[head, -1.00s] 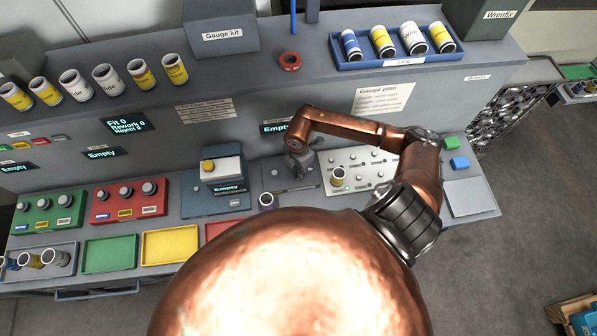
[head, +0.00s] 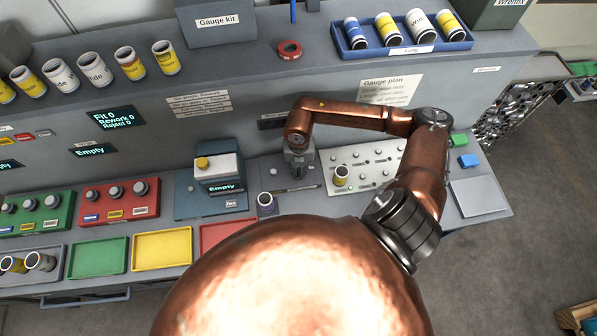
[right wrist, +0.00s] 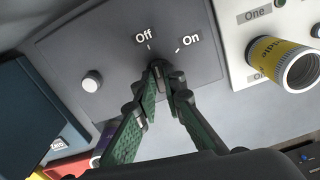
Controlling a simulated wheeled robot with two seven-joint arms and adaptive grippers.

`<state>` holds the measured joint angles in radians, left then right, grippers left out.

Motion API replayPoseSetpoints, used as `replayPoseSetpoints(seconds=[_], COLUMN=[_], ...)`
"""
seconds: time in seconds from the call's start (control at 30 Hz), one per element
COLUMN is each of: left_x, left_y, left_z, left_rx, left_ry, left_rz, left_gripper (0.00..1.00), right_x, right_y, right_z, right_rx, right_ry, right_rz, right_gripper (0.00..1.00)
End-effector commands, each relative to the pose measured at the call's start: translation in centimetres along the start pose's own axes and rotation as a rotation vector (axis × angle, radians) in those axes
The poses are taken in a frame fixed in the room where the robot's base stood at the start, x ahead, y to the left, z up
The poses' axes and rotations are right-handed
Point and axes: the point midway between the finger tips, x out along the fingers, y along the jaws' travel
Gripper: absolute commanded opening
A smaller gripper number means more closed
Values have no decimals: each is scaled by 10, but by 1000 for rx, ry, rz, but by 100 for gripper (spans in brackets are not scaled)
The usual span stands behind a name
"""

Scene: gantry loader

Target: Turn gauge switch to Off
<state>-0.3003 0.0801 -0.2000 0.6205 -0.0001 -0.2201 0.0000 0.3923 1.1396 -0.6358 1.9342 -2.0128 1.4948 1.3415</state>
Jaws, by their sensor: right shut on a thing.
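The gauge switch (right wrist: 158,66) is a small dark knob on a grey panel (right wrist: 115,55), below the printed words Off and On. My right gripper (right wrist: 163,77) is shut on it in the right wrist view; the fingers hide much of the knob. Its mark is too small to tell exactly where it points. In the head view my right gripper (head: 299,165) points down at the panel, and the switch is hidden there. The display (head: 273,123) behind the gripper looks dark. My left gripper is not in view.
A round white button (right wrist: 92,81) is left of the switch. To the right, a light peg board (head: 370,160) carries a yellow-banded can (right wrist: 283,64), close to my gripper. A purple-banded can (head: 266,203) stands at the left front of the panel.

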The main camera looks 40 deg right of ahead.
Motion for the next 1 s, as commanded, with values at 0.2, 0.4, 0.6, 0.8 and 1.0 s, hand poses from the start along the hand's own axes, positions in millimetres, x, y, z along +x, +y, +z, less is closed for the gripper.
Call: replayPoseSetpoints(seconds=[0.2,0.4,0.6,0.8,1.0], left_x=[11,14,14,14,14], left_y=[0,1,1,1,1], left_z=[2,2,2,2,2], left_rx=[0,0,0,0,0], left_ry=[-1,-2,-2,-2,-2], left_rz=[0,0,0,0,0], left_gripper=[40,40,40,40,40], right_x=[1,0,0,0,0], right_y=[0,0,0,0,0], right_z=[1,1,1,1,0], right_rx=[-98,-142,-153,-153,-152], right_ry=[-2,-2,-2,-1,-1], right_rz=[-1,-2,-2,-2,-1], right_gripper=[0,0,0,0,19])
